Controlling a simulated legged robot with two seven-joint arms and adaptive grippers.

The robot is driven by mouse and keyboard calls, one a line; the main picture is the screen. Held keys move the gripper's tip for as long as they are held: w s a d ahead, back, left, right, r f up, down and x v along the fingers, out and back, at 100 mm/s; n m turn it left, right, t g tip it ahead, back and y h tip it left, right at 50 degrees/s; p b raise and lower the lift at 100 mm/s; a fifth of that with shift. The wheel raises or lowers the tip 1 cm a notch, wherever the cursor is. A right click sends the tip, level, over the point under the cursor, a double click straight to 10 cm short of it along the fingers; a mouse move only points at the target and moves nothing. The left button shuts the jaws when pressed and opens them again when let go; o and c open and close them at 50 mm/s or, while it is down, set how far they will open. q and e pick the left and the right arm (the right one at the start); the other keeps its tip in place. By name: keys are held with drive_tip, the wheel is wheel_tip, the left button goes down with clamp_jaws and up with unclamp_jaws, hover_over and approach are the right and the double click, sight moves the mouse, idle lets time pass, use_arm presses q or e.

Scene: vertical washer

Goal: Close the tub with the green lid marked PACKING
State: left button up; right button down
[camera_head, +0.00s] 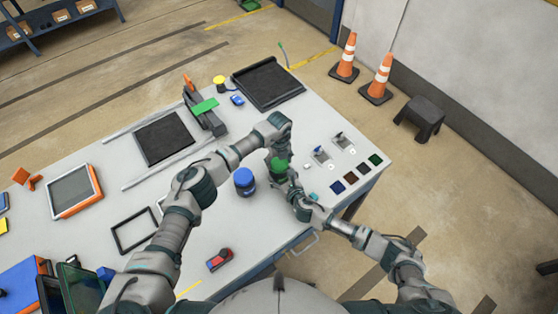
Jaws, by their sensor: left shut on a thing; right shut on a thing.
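The green lid (279,163) shows between my two grippers, near the right part of the table. My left gripper (279,152) comes down from above and is shut on the green lid. My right gripper (283,178) is just below the lid, shut on what seems to be the tub; the hand hides most of it. Whether lid and tub touch cannot be told. The PACKING marking is too small to read.
Small parts and colour swatches (351,174) lie to the right. The table between is mostly clear.

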use_arm(q)
drive_tip(key=m, duration=0.5)
drive_tip(key=shift+w+a+m, duration=0.15)
drive_tip(key=shift+w+m, duration=0.05)
drive_tip(key=shift+m, duration=0.1)
use_arm(e)
drive_tip(key=shift+s+a, duration=0.1)
drive_tip(key=shift+s, duration=0.05)
use_arm(q)
drive_tip(key=m, duration=1.6)
use_arm(e)
drive_tip(key=shift+a, duration=0.1)
use_arm(q)
drive_tip(key=m, duration=0.2)
drive_tip(key=shift+m, duration=0.4)
drive_tip(key=m, duration=0.5)
drive_tip(key=o, duration=1.3)
drive_tip(key=shift+f, duration=0.1)
drive_tip(key=shift+o, duration=0.2)
drive_tip(key=shift+d, duration=0.2)
